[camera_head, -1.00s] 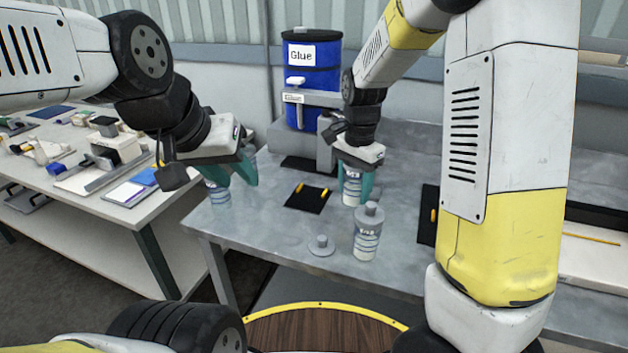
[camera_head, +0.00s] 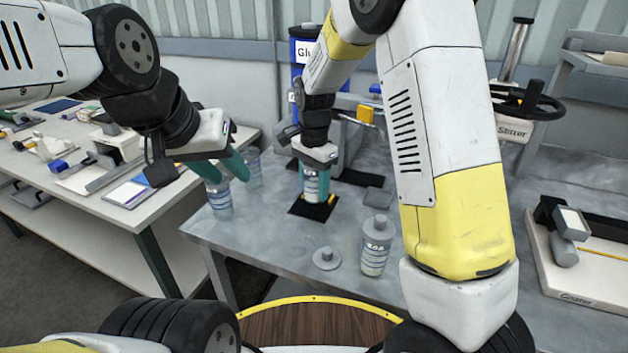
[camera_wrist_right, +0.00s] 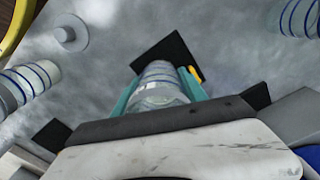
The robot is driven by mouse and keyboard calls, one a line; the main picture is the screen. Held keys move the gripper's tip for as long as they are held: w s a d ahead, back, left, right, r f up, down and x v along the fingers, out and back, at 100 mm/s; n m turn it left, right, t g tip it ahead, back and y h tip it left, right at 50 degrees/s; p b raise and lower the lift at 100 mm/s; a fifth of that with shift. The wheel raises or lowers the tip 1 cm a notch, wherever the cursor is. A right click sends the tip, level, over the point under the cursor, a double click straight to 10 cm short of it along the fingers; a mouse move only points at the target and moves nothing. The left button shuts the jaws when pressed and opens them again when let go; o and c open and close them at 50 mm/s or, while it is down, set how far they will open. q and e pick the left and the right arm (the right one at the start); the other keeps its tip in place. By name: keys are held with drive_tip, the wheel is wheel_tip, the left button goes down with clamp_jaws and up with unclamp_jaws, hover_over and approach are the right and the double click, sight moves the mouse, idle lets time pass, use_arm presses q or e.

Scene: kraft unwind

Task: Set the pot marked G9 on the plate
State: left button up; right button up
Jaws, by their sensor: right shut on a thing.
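My right gripper (camera_head: 314,182) is shut on a clear pot with blue bands (camera_head: 312,188). The pot is upright over the black square plate (camera_head: 300,209), which has yellow marks at its edge. I cannot tell whether its base touches the plate. The right wrist view shows the held pot (camera_wrist_right: 160,82) between the teal fingers, with the plate (camera_wrist_right: 163,54) beyond it. The label on the held pot is too small to read. My left gripper (camera_head: 226,170) is open, its fingers apart just above another banded pot (camera_head: 219,203) at the table's left.
A grey-capped pot (camera_head: 374,254) stands front right of the plate, beside a loose grey lid (camera_head: 326,259). A blue glue drum (camera_head: 300,75) and grey machine are behind.

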sight(314, 192)
drive_tip(key=shift+w+f, duration=0.1)
drive_tip(key=shift+w, duration=0.95)
drive_tip(key=shift+f, duration=1.7)
drive_tip(key=shift+f, duration=0.15)
drive_tip(key=o, duration=1.5)
drive_tip(key=shift+c, duration=0.2)
